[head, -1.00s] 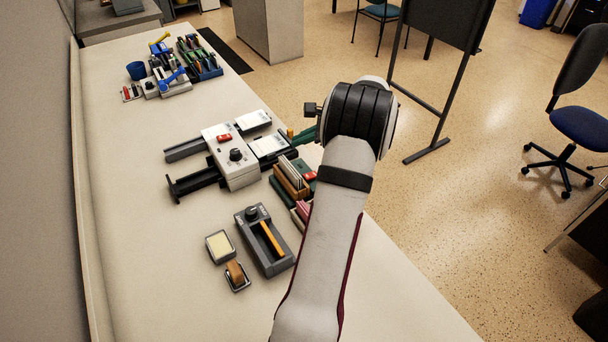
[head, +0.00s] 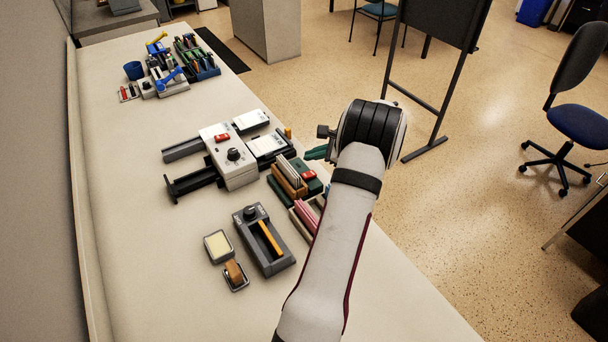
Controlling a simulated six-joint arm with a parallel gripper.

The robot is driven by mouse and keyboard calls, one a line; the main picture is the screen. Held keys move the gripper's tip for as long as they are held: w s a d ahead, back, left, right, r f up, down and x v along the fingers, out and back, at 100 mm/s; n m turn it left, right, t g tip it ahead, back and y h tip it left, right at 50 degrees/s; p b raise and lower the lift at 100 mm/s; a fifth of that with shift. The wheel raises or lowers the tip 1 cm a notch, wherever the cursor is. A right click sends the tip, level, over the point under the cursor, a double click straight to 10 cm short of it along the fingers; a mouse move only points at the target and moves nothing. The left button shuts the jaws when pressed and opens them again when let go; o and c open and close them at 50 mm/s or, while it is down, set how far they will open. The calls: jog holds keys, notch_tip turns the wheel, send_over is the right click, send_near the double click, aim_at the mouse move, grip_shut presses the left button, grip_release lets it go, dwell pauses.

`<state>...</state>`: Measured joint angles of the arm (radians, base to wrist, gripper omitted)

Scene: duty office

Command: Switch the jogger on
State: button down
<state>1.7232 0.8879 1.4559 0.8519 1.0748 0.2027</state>
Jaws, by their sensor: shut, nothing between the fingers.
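I cannot tell for certain which device is the jogger. A dark green unit (head: 315,187) has a red switch (head: 309,175) on top and stands beside upright cards in a brown holder (head: 288,180). A pale grey machine (head: 236,174) has another red switch (head: 222,137), a black knob and two dark arms reaching left.
A dark grey tray (head: 249,216) with a knob and an orange bar lies nearer, beside a cream pad (head: 217,246) and a tape roll (head: 235,273). Pink cards (head: 304,216) stand by my forearm. The table's left side is clear.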

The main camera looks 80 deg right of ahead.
aim_at(309, 176)
jog(key=shift+w+a+f, duration=0.15)
jog(key=shift+f, duration=0.8)
jog(key=shift+w+a+f, duration=0.1)
jog(key=shift+f, duration=0.8)
dwell(0.6)
jog(key=shift+f, duration=0.4)
